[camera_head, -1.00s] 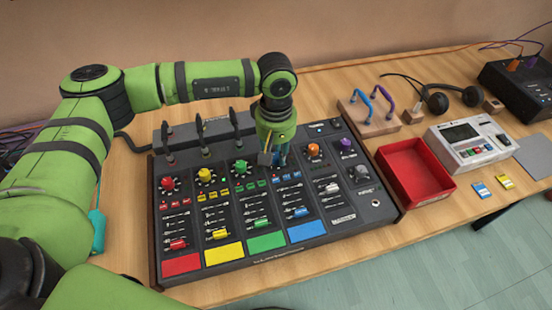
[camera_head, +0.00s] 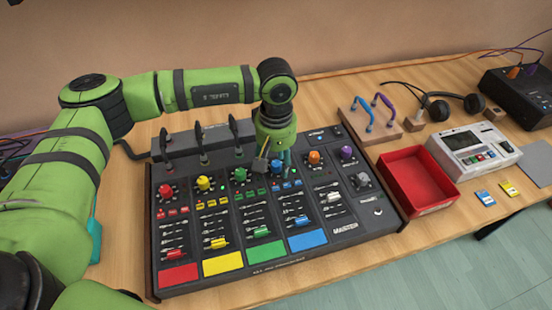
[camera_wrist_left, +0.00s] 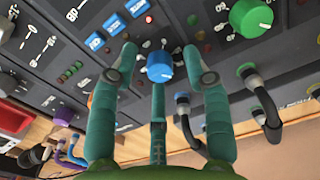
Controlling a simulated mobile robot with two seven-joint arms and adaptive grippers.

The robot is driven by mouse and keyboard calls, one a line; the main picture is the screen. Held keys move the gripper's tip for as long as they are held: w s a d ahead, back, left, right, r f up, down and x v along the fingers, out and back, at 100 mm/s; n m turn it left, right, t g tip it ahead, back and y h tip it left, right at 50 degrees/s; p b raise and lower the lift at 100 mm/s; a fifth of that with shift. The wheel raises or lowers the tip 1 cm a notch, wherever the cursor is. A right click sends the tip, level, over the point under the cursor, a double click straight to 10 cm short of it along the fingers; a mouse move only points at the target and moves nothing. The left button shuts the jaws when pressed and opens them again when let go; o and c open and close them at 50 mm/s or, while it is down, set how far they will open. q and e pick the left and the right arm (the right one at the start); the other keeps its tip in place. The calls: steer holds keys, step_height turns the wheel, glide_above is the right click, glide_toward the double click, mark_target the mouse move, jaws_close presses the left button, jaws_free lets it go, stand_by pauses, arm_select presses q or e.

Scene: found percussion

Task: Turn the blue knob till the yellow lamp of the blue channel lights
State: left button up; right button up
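The blue knob (camera_wrist_left: 159,67) sits on the black mixing console (camera_head: 153,240), in the blue channel with the blue buttons (camera_wrist_left: 116,25). In the left wrist view it lies between the teal fingers of my left gripper (camera_wrist_left: 159,52), with a visible gap on both sides. The third finger is in line below the knob; I cannot tell whether it touches. In the head view my left gripper (camera_head: 276,163) points down over the blue channel and largely hides the knob. A small red lamp (camera_wrist_left: 149,18) glows near the blue buttons. I see no lit yellow lamp there. My right gripper is out of view.
The green knob (camera_wrist_left: 251,17) is close beside the gripper. Black upright handles (camera_head: 236,135) stand behind the channel row. Orange (camera_head: 314,158) and purple (camera_head: 347,153) knobs are to the right. A red tray (camera_head: 418,180) and a white device (camera_head: 473,150) lie farther right.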

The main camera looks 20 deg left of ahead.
mark_target(276, 164)
arm_select(q)
step_height(276, 164, up, 12)
stand_by(0.6)
stand_by(0.4)
